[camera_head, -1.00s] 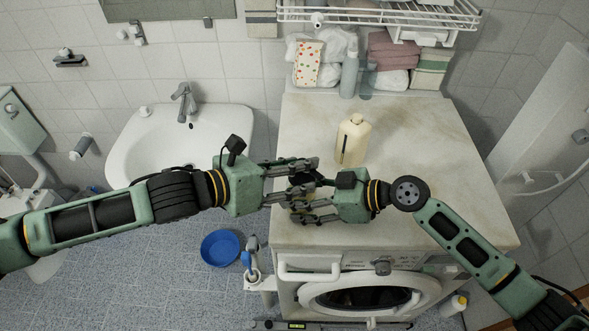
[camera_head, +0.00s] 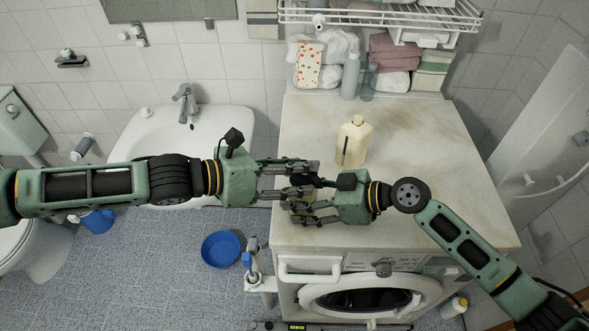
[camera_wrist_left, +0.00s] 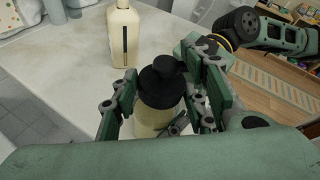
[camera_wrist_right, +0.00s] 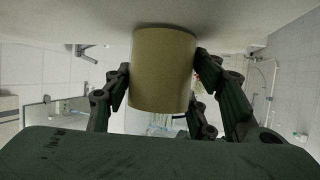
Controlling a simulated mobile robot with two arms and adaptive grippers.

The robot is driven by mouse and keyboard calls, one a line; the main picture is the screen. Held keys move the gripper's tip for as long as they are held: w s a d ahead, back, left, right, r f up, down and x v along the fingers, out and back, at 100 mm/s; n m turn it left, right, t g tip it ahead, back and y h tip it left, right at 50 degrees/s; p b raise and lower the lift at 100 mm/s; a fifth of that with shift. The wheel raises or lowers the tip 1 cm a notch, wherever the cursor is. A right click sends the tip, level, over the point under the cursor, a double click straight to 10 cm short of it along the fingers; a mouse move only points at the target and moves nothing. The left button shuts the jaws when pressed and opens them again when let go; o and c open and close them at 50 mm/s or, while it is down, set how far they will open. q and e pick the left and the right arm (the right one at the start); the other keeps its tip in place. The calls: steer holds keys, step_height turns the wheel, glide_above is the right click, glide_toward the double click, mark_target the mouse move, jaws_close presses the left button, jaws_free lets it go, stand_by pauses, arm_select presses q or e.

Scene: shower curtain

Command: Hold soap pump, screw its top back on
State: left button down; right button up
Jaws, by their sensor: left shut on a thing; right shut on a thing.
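The soap pump has an olive-cream body and a black top. In the left wrist view the black top (camera_wrist_left: 163,88) sits over the body (camera_wrist_left: 152,122), and I cannot tell whether it is threaded on. My left gripper (camera_head: 312,178) has its fingers around the black top and is shut on it. My right gripper (camera_head: 302,206) is shut on the body from the right; the body (camera_wrist_right: 162,78) stands between its fingers in the right wrist view. In the head view the fingers largely hide the pump.
A cream bottle (camera_head: 354,141) stands on the pale counter (camera_head: 420,130) over a washing machine (camera_head: 368,299), behind my grippers. A sink (camera_head: 150,135) is at the left. Towels and bottles fill the counter's back edge under a wire rack (camera_head: 400,17). The counter's right side is clear.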

arm_select(q)
steer(key=shift+d+r+m+g, duration=0.1)
steer(key=shift+d+m+g, duration=0.15)
steer(key=shift+m+g, duration=0.2)
arm_select(e)
steer(key=shift+s+f, duration=0.1)
arm_select(q)
steer(key=shift+w+a+m+g+h, duration=0.15)
steer(key=shift+w+m+g+h, duration=0.1)
steer(key=shift+m+g+h, duration=0.25)
steer(key=shift+a+m+g, duration=0.1)
steer(key=shift+m+g, duration=0.25)
steer(key=shift+g, duration=0.2)
steer(key=shift+w+m+g, duration=0.25)
steer(key=shift+m+g, duration=0.25)
steer(key=shift+g, duration=0.1)
arm_select(e)
steer(key=shift+f, duration=0.1)
